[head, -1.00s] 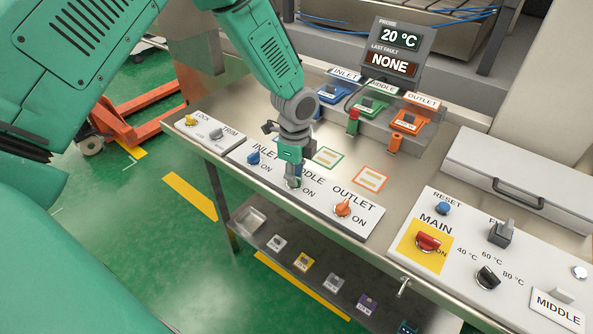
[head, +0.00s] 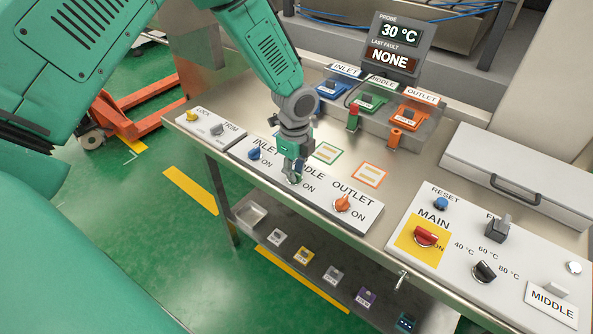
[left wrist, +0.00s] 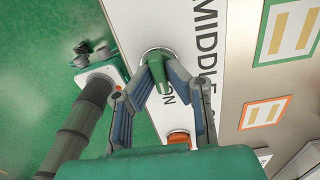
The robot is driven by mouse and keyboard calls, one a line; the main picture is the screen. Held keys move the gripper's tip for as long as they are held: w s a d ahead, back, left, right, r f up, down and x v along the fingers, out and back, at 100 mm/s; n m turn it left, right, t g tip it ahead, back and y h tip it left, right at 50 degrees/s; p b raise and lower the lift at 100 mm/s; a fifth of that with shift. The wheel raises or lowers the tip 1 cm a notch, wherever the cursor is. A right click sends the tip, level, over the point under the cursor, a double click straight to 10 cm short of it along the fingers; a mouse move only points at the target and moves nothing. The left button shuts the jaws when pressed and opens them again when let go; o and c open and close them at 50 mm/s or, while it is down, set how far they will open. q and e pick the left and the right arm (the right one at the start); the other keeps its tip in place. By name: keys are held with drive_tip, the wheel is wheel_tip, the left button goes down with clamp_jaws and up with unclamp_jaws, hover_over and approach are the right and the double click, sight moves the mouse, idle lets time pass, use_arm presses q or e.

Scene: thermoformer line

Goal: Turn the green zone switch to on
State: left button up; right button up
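The green zone switch (left wrist: 157,62) is on the white MIDDLE panel in the left wrist view, with an ON label close beside its lower end. My left gripper (left wrist: 160,82) has its two fingers converged on the switch's handle, one on each side, and looks shut on it. In the head view my left gripper (head: 294,178) points down at the panel and hides most of the green switch. How far the handle is turned is hard to tell. My right gripper is not in view.
The blue INLET switch (head: 254,153) and orange OUTLET switch (head: 343,203) flank the gripper closely. A red MAIN switch (head: 426,236) sits on yellow at right. The probe display (head: 398,38) reads 30 °C, last fault NONE. A lidded grey box (head: 520,180) stands at the right.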

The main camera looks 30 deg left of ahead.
sight(295, 171)
use_arm(q)
drive_tip(key=o, duration=0.3)
drive_tip(key=shift+a, duration=0.1)
drive_tip(key=shift+w+a+f, duration=0.1)
drive_tip(key=shift+r, duration=0.2)
wheel_tip(295, 171, up, 12)
drive_tip(key=shift+f, duration=0.25)
drive_tip(key=shift+a, duration=0.1)
